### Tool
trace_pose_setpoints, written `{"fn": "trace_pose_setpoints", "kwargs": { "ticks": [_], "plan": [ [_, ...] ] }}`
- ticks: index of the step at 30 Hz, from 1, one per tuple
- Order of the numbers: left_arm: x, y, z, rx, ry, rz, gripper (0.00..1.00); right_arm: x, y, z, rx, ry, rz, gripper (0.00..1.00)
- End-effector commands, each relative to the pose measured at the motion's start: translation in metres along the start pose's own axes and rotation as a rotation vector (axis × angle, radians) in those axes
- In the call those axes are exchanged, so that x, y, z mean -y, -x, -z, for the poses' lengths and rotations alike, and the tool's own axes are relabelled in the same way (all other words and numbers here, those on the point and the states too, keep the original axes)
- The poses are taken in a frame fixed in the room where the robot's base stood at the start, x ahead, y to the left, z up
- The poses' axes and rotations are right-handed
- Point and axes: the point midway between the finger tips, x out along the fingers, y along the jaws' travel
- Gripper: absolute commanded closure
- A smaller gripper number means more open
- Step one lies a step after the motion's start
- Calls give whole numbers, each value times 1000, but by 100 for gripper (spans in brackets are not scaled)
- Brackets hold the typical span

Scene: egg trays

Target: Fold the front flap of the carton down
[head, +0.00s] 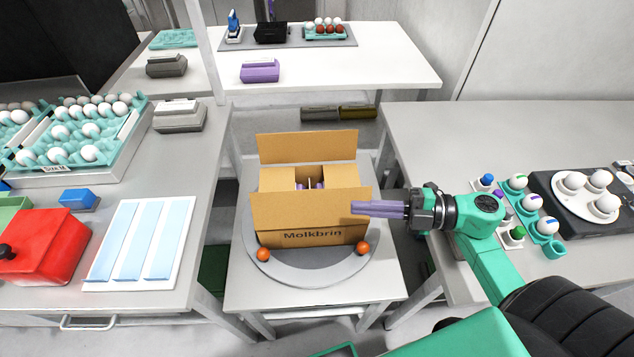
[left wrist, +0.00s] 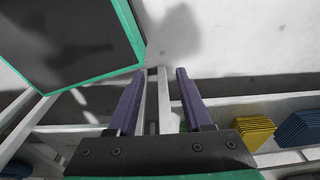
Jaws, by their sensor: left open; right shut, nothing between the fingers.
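The open cardboard carton (head: 290,237), marked "Molkbrin", stands on a round grey turntable (head: 310,273) on the middle table. Its back flap (head: 307,146) stands up. Its front flap (head: 290,208) also stands up, leaning a little towards me. Purple things and a divider show inside; the rest is hidden by the front flap. My right gripper (head: 356,208) is shut and empty, its fingertips at the right part of the front flap; I cannot tell whether they touch it. My left gripper (left wrist: 155,85) is open and empty in the left wrist view, away from the carton.
Two orange balls (head: 263,254) sit at the turntable's front edge. The left table holds egg trays (head: 127,122), a red box (head: 40,245) and a white tray with blue strips (head: 187,225). Egg cups (head: 554,250) and a dark egg stand (head: 575,222) are on the right table.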

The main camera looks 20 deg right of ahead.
Motion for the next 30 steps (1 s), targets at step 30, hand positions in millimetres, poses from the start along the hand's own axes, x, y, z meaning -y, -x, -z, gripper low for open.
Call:
{"fn": "trace_pose_setpoints", "kwargs": {
  "ticks": [30],
  "plan": [
    [-2,33,-22,41,1,-4,50,-1,-95,-39,2,0,-4,100]
  ]
}}
